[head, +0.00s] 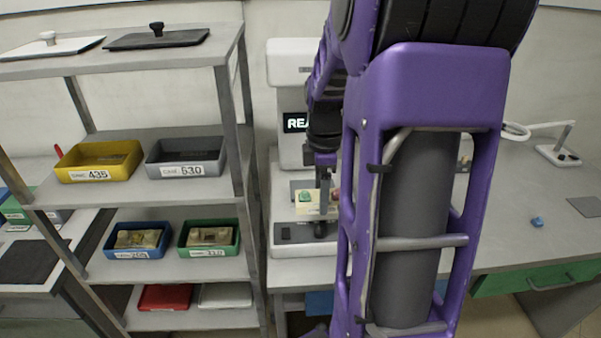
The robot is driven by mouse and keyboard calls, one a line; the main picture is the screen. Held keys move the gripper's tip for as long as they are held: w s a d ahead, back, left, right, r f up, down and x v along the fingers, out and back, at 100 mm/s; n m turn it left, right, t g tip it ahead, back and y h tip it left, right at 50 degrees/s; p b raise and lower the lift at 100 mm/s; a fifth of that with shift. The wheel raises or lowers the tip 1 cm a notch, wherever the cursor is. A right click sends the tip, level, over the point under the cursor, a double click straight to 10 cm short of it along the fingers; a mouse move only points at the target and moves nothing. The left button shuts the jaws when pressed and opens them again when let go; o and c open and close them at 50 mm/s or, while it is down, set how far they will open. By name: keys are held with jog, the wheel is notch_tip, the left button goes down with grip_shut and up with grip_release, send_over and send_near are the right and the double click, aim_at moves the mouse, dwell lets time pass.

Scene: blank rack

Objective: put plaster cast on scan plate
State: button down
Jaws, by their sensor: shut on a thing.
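My gripper (322,205) is in front of the white scanner (292,65), pointing down. It is shut on the plaster cast (308,209), a small cream block with a green patch and a reddish part. The cast is held over the scanner's base, partly hidden by my fingers. A grey area on the scanner, behind the cast, may be the scan plate (298,185); my arm and the cast cover part of this region. I cannot tell whether the cast touches anything below.
A grey rack (235,130) at left holds a yellow bin (66,175), a grey bin (187,174), a blue bin (113,253) and a green bin (209,251). The blue and green bins hold cream pieces. My arm hides the bench's middle; the right bench (520,235) is mostly clear.

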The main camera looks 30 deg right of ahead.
jog(key=shift+w+d+f, duration=0.5)
jog(key=shift+w+d, duration=0.5)
jog(key=shift+w, duration=1.15)
jog(key=shift+w+d+f, duration=0.5)
jog(key=shift+w+d, duration=0.55)
jog(key=shift+w, duration=1.05)
jog(key=shift+w+d+f, duration=0.5)
jog(key=shift+w+d, duration=0.5)
jog(key=shift+w, duration=1.15)
jog(key=shift+w+d+f, duration=0.1)
jog(key=shift+w+f, duration=0.1)
jog(key=shift+f, duration=1.75)
jog(key=shift+f, duration=0.15)
jog(key=shift+c, duration=1.2)
grip_release()
notch_tip(320, 180, up, 12)
jog(key=p, duration=0.1)
